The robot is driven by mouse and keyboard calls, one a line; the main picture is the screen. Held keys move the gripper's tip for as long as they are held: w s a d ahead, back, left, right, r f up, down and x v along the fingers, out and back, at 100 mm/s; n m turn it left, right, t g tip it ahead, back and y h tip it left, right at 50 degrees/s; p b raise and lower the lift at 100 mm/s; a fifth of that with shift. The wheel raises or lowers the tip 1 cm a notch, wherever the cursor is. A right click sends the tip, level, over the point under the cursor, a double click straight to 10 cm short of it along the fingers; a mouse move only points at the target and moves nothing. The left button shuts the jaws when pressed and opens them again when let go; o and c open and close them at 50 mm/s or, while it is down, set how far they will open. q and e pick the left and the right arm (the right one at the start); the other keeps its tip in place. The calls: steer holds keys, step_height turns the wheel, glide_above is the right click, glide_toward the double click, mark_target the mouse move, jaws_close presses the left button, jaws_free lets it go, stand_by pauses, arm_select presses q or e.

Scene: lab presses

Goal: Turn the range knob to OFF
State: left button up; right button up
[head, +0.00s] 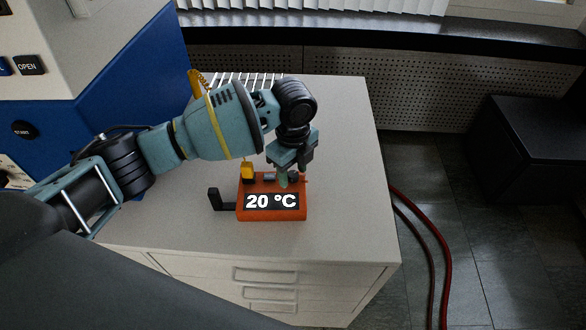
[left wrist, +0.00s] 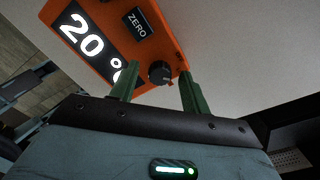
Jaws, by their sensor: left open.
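The orange meter (head: 272,216) sits on the grey cabinet top, and its display reads 20 °C. In the left wrist view, the orange meter (left wrist: 168,48) shows a label reading ZERO and a small black range knob (left wrist: 160,73) near its edge. A small reddish mark shows by the knob; its setting cannot be read. My left gripper (head: 283,180) points down over the back of the meter. In the left wrist view, my left gripper (left wrist: 160,76) is open, with one green finger on each side of the knob. I cannot tell if they touch it. My right gripper is not in view.
The meter stands on a cabinet (head: 345,200) with drawers, clear to the right. A black bracket (head: 216,200) sticks out from the meter's left side. A yellow part (head: 247,171) stands at its back. A blue and white machine (head: 130,75) is at left. Red hoses (head: 436,255) run along the floor.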

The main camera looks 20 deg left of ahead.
mark_target(293, 174)
arm_select(q)
steer(key=c, duration=1)
steer(key=n+p, duration=0.1)
steer(key=p, duration=0.1)
steer(key=n+p, duration=0.1)
steer(key=n, duration=0.1)
steer(key=shift+r+n+p, duration=0.3)
steer(key=shift+r+p, duration=0.05)
steer(key=n+p, duration=0.1)
steer(key=n, duration=0.2)
steer(key=shift+f+p, duration=0.15)
steer(key=shift+p, duration=0.25)
steer(key=shift+f+n+p, duration=0.1)
steer(key=shift+n+p, duration=0.25)
steer(key=shift+n, duration=0.85)
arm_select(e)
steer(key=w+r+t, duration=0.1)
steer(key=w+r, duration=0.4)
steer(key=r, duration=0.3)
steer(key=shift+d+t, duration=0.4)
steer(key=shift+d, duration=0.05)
arm_select(q)
steer(key=shift+f, duration=0.1)
steer(key=o, duration=1)
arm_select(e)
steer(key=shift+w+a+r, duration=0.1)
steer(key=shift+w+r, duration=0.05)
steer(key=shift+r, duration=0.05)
